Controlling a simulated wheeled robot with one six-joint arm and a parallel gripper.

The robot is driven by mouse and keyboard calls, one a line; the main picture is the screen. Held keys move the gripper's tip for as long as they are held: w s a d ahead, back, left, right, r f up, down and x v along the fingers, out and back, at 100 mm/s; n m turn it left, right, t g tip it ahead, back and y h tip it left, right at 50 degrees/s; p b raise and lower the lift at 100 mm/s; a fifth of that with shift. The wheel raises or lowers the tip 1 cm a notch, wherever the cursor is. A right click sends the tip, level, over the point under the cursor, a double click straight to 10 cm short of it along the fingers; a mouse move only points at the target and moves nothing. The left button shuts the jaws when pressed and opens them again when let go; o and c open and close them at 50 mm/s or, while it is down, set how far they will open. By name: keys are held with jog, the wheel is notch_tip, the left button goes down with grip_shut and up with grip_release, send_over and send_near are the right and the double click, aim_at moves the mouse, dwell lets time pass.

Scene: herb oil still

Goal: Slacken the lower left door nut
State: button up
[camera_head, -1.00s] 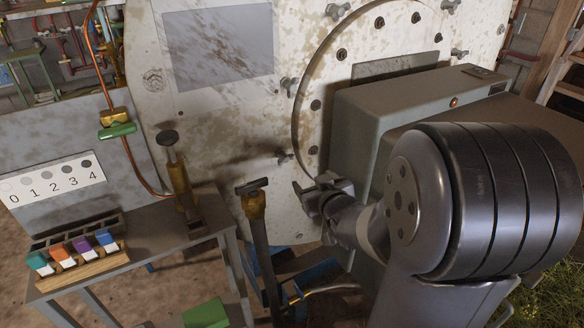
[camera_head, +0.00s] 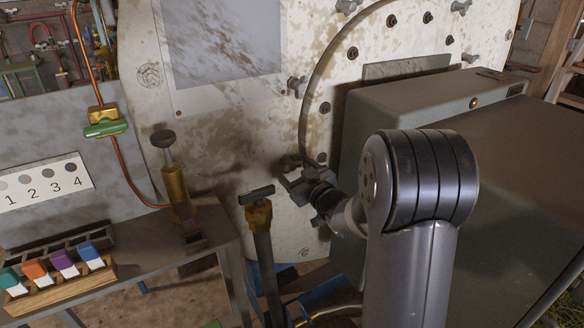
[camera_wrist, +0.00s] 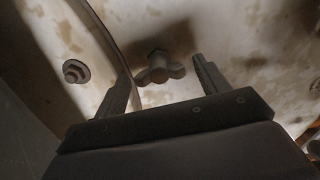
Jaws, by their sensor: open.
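The lower left door nut is a grey wing nut (camera_wrist: 158,68) on the pale, stained still front (camera_wrist: 215,30). In the wrist view it lies between my two open fingers, with a gap on each side; I cannot tell whether the fingertips reach it in depth. In the head view my gripper (camera_head: 286,180) is at the lower left of the round door's rim (camera_head: 306,110) and largely hides the nut. My gripper is open and holds nothing.
Another wing nut (camera_head: 296,86) sits higher on the left. A large grey box (camera_head: 425,105) stands close right of my arm. A T-handled post (camera_head: 262,245) rises below left of my gripper. A bench (camera_head: 130,245) with a brass pump-like fitting (camera_head: 176,190) is left.

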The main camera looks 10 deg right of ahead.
jog(key=shift+x, duration=1.1)
jog(key=c, duration=0.7)
